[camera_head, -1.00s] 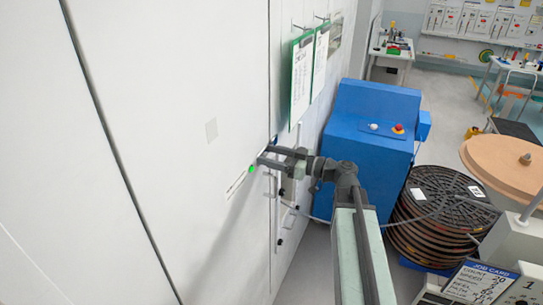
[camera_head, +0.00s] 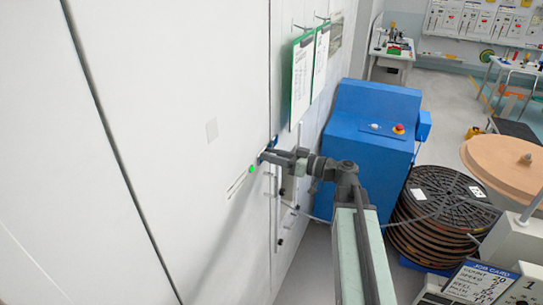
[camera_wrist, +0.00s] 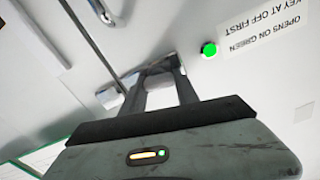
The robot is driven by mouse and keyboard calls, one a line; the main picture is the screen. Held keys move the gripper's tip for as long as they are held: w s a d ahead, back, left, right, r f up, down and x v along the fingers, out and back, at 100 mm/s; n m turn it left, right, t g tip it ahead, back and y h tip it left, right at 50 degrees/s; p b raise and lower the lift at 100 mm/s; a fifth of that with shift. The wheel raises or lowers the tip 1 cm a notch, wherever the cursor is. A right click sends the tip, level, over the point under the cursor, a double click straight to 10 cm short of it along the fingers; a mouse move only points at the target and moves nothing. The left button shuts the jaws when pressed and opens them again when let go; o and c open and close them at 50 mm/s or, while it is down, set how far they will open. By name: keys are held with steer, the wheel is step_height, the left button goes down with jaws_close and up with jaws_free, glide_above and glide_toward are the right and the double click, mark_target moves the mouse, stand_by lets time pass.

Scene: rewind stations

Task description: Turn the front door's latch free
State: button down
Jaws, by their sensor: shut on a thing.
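The front door (camera_head: 190,110) is a tall white panel at the left in the head view. My gripper (camera_head: 264,156) reaches its right part, beside a green light (camera_head: 250,169). In the wrist view my gripper (camera_wrist: 163,78) has its two fingers close around a pale metal latch (camera_wrist: 155,66) on the white surface, with the green light (camera_wrist: 209,49) to its right. A small blue part (camera_head: 273,143) shows just above the fingers in the head view. The fingers hide much of the latch, so its exact angle is hard to tell.
A label (camera_wrist: 262,40) reads "opens on green, key at off first". A metal bar (camera_wrist: 95,35) runs at the wrist view's upper left. Green-edged clipboards (camera_head: 302,75) hang above my gripper. A blue cabinet (camera_head: 368,140) and stacked reels (camera_head: 440,215) stand right of my arm.

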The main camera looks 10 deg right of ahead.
steer(key=m, duration=0.7)
steer(key=shift+w+d+f, duration=0.1)
steer(key=shift+w, duration=0.05)
steer(key=m, duration=0.4)
steer(key=shift+f+m, duration=0.1)
steer(key=shift+m, duration=0.2)
steer(key=shift+f+m+b, duration=0.1)
steer(key=shift+m+b, duration=0.2)
steer(key=shift+m, duration=1.5)
steer(key=c, duration=0.9)
jaws_free()
steer(key=shift+w+d, duration=0.1)
